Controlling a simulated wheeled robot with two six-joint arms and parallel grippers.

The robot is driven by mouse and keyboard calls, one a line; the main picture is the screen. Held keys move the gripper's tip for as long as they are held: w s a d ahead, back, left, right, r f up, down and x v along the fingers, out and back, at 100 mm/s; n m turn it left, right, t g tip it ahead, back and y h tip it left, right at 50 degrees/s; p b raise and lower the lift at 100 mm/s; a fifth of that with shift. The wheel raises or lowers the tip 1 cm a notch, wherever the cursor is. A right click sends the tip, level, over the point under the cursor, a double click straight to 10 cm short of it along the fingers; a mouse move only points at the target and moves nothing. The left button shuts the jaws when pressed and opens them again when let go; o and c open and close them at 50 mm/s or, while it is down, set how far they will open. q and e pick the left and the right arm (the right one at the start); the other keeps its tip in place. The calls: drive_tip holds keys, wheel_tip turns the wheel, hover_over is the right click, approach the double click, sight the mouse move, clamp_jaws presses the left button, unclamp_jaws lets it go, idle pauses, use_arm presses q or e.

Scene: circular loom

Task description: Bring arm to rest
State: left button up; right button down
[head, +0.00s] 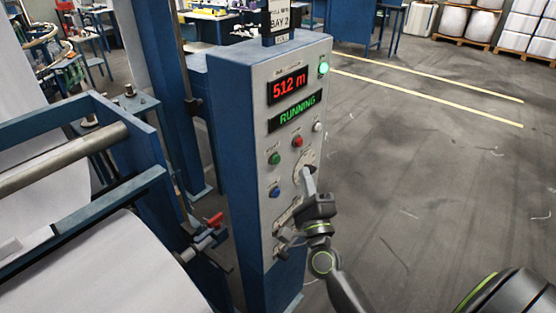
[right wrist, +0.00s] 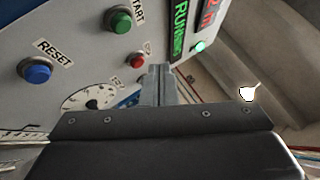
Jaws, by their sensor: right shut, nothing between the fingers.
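The control cabinet (head: 235,150) stands upright in the middle of the head view. Its pale panel shows a red "512 m" readout (head: 288,87) and a green "RUNNING" display (head: 297,112). My right gripper (head: 308,174) is shut and empty, in front of the panel by the round dial (head: 304,160). In the right wrist view the shut fingers (right wrist: 158,84) point toward the panel, with the dial (right wrist: 88,100) partly hidden behind the gripper body. I cannot tell whether the fingertips touch the panel. My left gripper is not in view.
The panel carries a green START button (right wrist: 118,20), a blue RESET button (right wrist: 37,71) and a red button (right wrist: 137,61). A green lamp (head: 323,68) is lit. The loom's blue frame and white fabric roll (head: 100,265) are at left. Open floor (head: 430,170) lies right.

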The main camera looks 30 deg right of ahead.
drive_tip(key=shift+f, duration=0.1)
idle(0.6)
wheel_tip(320, 180, down, 23)
drive_tip(key=n+g+y, duration=0.4)
drive_tip(key=n+g, duration=0.1)
drive_tip(key=n, duration=0.5)
drive_tip(key=s+a+f+n+g+y, duration=0.1)
drive_tip(key=s+f+n+g, duration=0.3)
drive_tip(key=f, duration=0.5)
drive_tip(key=s+f+n+g, duration=0.1)
drive_tip(key=s+f, duration=0.4)
drive_tip(key=f, duration=0.3)
drive_tip(key=s+f+n+g, duration=0.3)
drive_tip(key=s+f, duration=0.3)
drive_tip(key=s, duration=0.5)
drive_tip(key=s+f+n+g, duration=0.3)
drive_tip(key=s+f, duration=0.4)
drive_tip(key=s, duration=0.4)
drive_tip(key=s+a+f+n+g, duration=0.1)
drive_tip(key=s+f+n+g, duration=0.2)
drive_tip(key=s+f, duration=0.4)
drive_tip(key=s+g, duration=0.1)
drive_tip(key=s, duration=0.4)
drive_tip(key=shift+f+n+g+y+b, duration=0.2)
drive_tip(key=shift+n+g+y+b, duration=0.2)
drive_tip(key=shift+a, duration=0.1)
